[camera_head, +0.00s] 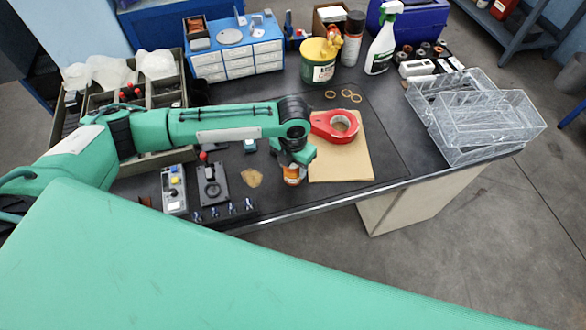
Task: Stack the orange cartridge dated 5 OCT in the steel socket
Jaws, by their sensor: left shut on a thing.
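My left gripper (292,165) points down near the front edge of the dark bench and is shut on an orange cartridge (292,175) with a pale label band. The date on its label is too small to read. The cartridge is beside the left edge of a brown sheet (350,165); I cannot tell whether it touches the bench. A dark fixture with a round metal part and a lever (212,186) stands to the left; I cannot tell whether it is the steel socket. My right gripper is out of view.
A grey control box (174,190) and a rack (222,212) stand near the front edge. Clear plastic trays (480,115) sit on the right. A spray bottle (383,40) and blue drawers (235,48) stand behind.

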